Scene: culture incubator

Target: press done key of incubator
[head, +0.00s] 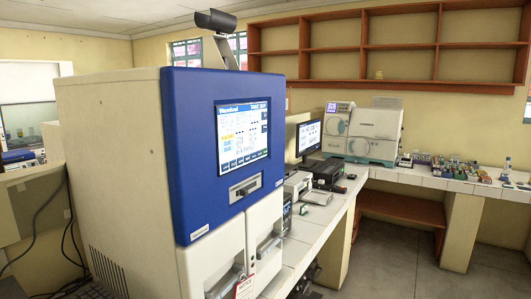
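A large cream machine (115,165) with a blue front panel (203,212) stands close on the left; it appears to be the incubator. Its lit screen (243,134) shows a blue header, rows of small characters and a row of keys along the bottom. The key labels are too small to read, so I cannot tell which is the done key. A slot with a dark handle (245,189) is below the screen. Neither of my grippers is in view.
A white counter (325,218) runs back from the machine, carrying a monitor (308,137) and small devices. A white and teal instrument (362,136) stands at the back. Bottles and racks crowd the right counter (455,184). Grey floor (390,262) is open at right. Cables hang at left.

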